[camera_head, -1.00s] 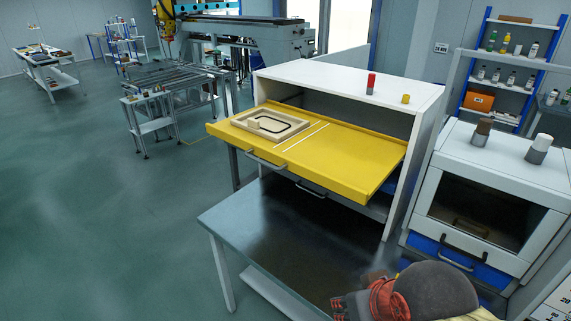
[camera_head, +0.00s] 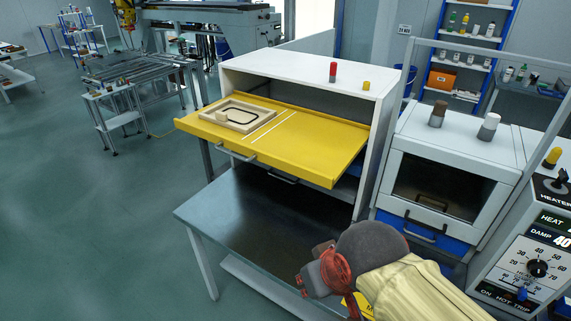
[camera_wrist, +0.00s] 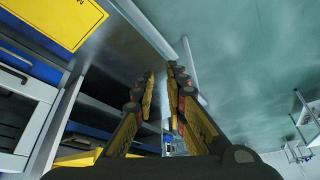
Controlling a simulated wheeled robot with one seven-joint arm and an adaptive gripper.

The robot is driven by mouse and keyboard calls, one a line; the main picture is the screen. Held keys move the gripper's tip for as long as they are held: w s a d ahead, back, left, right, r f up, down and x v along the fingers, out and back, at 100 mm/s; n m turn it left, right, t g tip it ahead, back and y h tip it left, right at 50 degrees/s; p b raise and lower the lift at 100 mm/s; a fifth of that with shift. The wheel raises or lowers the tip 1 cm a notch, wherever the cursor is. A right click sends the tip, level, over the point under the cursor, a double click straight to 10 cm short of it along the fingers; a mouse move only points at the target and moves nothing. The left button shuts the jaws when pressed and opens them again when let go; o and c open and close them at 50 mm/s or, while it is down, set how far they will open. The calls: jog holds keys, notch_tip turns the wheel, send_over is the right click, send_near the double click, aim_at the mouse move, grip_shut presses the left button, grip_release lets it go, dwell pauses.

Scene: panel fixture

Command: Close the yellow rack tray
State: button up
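The yellow rack tray (camera_head: 320,155) is pulled out from the white cabinet (camera_head: 300,68) and overhangs the grey metal table. A light wooden frame (camera_head: 238,114) with a small block in it lies on the tray's left part. A dark bar handle (camera_head: 235,153) is at the tray's front edge. My gripper is low and to the right of the tray in the head view, apart from it; my arm mostly hides its fingers there. In the wrist view my gripper (camera_wrist: 162,76) has its two fingers apart with nothing between them.
The grey table (camera_head: 225,205) lies below the tray. A second handle (camera_head: 283,179) is just under the tray's front. A windowed white unit (camera_head: 445,165) and a dial panel (camera_head: 535,255) stand at the right. Red (camera_head: 333,71) and yellow (camera_head: 366,86) cylinders stand on the cabinet.

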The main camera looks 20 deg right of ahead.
jog(key=w+r+p, duration=0.1)
jog(key=r+p, duration=0.1)
jog(key=p, duration=0.1)
jog(key=w+r+g+p, duration=0.1)
jog(key=r+p, duration=0.2)
jog(key=p, duration=0.1)
jog(key=w+r+n+g+p, duration=0.1)
jog(key=w+r+p, duration=0.1)
jog(key=p, duration=0.2)
jog(key=shift+d+r, duration=0.1)
jog(key=shift+r, duration=0.25)
grip_shut()
jog(key=w+d+r+n+g+h+p, duration=0.1)
jog(key=w+d+r+n+p, duration=0.15)
jog(key=w+n+p, duration=0.75)
jog(key=w+d+r+n+g+h+p, duration=0.1)
jog(key=w+r+n+p, duration=0.35)
jog(key=w+n, duration=0.65)
jog(key=d+f+n+p, duration=0.2)
jog(key=d+f+n, duration=0.1)
jog(key=f, duration=0.7)
jog(key=shift+w+d+f, duration=0.15)
jog(key=shift+d+f, duration=0.1)
jog(key=shift+d, duration=0.65)
